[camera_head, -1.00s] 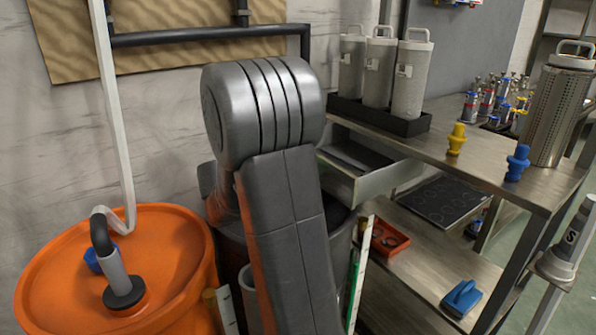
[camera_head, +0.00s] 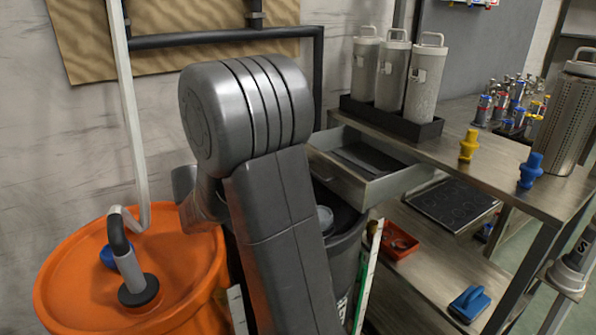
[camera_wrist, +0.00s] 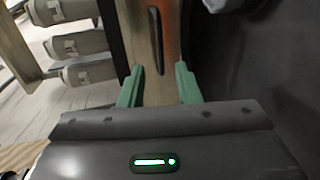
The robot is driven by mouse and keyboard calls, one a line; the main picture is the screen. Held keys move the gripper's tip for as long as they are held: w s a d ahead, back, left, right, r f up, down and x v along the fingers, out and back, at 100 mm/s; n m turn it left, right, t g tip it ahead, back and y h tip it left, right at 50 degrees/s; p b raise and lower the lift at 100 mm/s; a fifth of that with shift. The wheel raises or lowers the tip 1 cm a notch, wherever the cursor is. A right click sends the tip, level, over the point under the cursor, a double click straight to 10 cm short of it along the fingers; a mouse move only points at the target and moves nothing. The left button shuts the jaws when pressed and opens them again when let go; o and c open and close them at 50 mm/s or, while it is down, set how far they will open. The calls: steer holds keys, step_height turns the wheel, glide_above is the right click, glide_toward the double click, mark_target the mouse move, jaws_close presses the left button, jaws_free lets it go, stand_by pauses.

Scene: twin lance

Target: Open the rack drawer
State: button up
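The rack drawer (camera_head: 342,182) is pulled part way out below the rack's top shelf in the head view, and its dark inside shows. My arm hides whatever lies behind it there, and my gripper cannot be seen in that view. In the wrist view, my gripper (camera_wrist: 157,86) has its two green fingers well apart, with nothing held between them. A light panel, which looks like the drawer front (camera_wrist: 158,95), lies just beyond the fingertips. A dark elongated handle or slot (camera_wrist: 155,40) runs along it. I cannot tell whether the fingers touch the panel.
Several white canisters (camera_head: 392,75) stand in a black tray on the metal rack (camera_head: 490,165). Yellow (camera_head: 468,146) and blue (camera_head: 530,172) fittings stand near its front edge. An orange drum (camera_head: 70,275) is at left. A dark bin (camera_head: 347,245) stands below the drawer.

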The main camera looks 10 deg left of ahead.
mark_target(311, 173)
steer(key=p+v, duration=0.1)
steer(key=v, duration=0.4)
steer(key=shift+s+a, duration=0.25)
steer(key=b+x, duration=0.3)
steer(key=x, duration=1)
steer(key=shift+w+d, duration=0.3)
